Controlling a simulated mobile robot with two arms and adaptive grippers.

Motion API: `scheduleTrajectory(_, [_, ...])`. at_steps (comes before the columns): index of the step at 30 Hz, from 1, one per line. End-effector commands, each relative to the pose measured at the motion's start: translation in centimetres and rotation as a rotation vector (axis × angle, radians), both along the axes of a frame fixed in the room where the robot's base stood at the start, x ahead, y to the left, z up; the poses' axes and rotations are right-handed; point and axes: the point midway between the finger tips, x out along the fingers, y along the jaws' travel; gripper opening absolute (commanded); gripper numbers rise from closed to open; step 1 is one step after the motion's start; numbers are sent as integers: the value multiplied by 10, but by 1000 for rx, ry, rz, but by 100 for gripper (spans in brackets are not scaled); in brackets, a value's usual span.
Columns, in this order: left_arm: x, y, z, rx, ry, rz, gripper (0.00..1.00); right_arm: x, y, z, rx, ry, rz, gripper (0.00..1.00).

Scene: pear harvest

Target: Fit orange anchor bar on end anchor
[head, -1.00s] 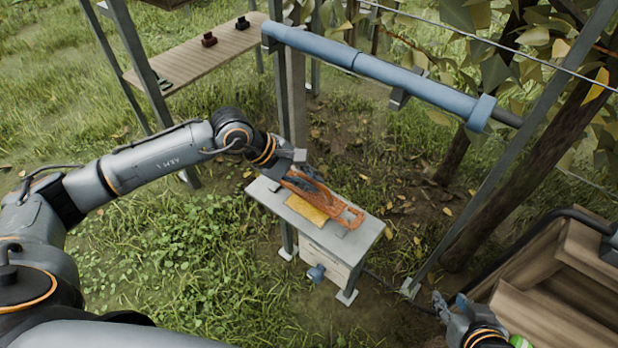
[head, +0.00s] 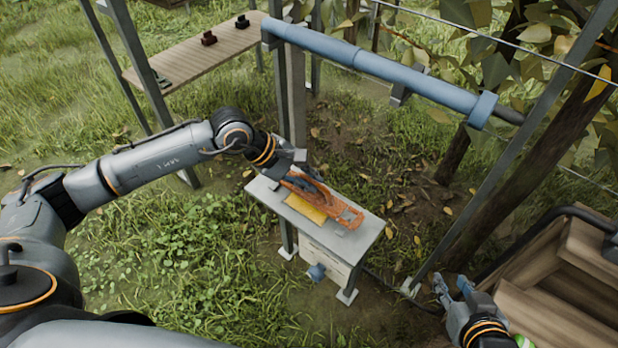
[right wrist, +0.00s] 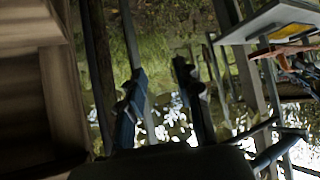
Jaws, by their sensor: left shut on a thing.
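The orange anchor bar (head: 343,211) is long and has openings in it. It lies along and just over the top of a small grey stand in the head view; I cannot tell if it touches. My left gripper (head: 312,188) is shut on its upper left part, and its fingers hide some of it. The bar also shows at the upper right of the right wrist view (right wrist: 285,51). My right gripper (head: 453,284) is open and empty, left of the wooden crate; its two fingers stand apart in the right wrist view (right wrist: 158,90). I cannot tell which part is the end anchor.
The grey stand (head: 366,240) carries a yellow pad (head: 305,209). A blue-grey rail (head: 400,75) crosses above and behind it between posts. A wooden shelf (head: 190,55) with small dark pieces stands back left. A wooden crate (head: 530,310) stands at right. Grass is clear at left.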

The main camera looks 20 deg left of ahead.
Motion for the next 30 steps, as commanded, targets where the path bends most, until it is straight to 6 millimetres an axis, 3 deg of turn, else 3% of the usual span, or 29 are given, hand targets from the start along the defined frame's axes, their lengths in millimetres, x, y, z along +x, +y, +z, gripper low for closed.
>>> scheduleTrajectory(30, [0,0,-7,-1,-1,0,0,19,10,20,34,-144,14,34])
